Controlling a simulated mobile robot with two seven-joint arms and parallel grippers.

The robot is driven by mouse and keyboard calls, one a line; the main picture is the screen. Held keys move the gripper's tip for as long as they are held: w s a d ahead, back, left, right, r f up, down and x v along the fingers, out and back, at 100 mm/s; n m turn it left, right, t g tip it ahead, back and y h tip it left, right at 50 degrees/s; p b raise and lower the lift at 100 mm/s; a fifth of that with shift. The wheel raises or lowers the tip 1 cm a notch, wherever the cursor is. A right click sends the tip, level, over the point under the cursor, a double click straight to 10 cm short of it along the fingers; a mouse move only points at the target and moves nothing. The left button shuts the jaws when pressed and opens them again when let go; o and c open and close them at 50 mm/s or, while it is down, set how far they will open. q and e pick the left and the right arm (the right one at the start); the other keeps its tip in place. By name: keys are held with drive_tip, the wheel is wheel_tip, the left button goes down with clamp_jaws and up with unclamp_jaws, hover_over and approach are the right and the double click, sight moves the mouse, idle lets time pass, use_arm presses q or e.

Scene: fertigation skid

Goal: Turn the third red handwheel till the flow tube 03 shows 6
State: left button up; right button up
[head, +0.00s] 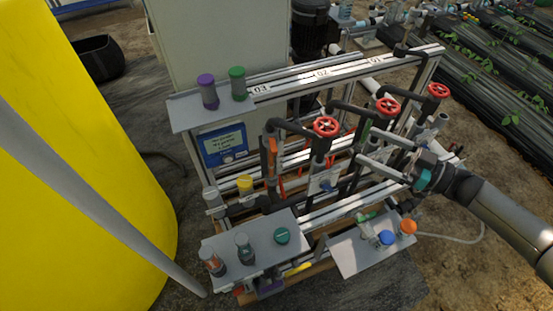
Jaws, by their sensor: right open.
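Three red handwheels stand on the pipe rack: the near left one (326,126), which is nearest the 03 label (261,90), the middle one (387,106), and the far right one (438,90). An upright orange tube (271,158) stands left of the near left wheel, below the 03 label; whether it is flow tube 03 and what it reads, I cannot tell. My right gripper (365,146) comes in from the right. It is open, with its two fingers pointing left, below the middle wheel and right of the near left wheel. It holds no wheel. My left gripper is not in view.
A shelf with purple and green capped bottles (222,89) is above a blue display box (224,145). Two grey trays hold bottles and caps: a front tray (262,262) and a right tray (350,257). A big yellow tank (90,170) fills the left.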

drive_tip(key=shift+a, duration=0.1)
drive_tip(key=a+f+m+t+h, duration=0.1)
drive_tip(key=a, duration=0.1)
drive_tip(key=w+a+f+m+t+h, duration=0.1)
drive_tip(key=a+h, duration=0.1)
drive_tip(key=a, duration=0.1)
drive_tip(key=a+f+m+t+h, duration=0.1)
drive_tip(key=a+t, duration=0.1)
drive_tip(key=shift+w+a+f+m+b, duration=0.15)
drive_tip(key=shift+w+f+m+b, duration=0.1)
drive_tip(key=shift+m+b, duration=0.05)
drive_tip(key=m+t+h+b, duration=0.35)
drive_tip(key=m+h, duration=0.35)
drive_tip(key=h, duration=0.3)
approach(325, 119)
drive_tip(key=w, duration=0.3)
drive_tip(key=w+b, duration=0.1)
drive_tip(key=w, duration=0.6)
drive_tip(key=shift+a+f+b, duration=0.2)
drive_tip(key=shift+a+b, duration=0.05)
drive_tip(key=shift+b, duration=0.05)
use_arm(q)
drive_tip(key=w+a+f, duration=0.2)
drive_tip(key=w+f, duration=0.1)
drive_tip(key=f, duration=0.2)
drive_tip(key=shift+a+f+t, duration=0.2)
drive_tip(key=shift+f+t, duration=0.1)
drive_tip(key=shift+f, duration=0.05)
use_arm(e)
drive_tip(key=shift+w, duration=0.65)
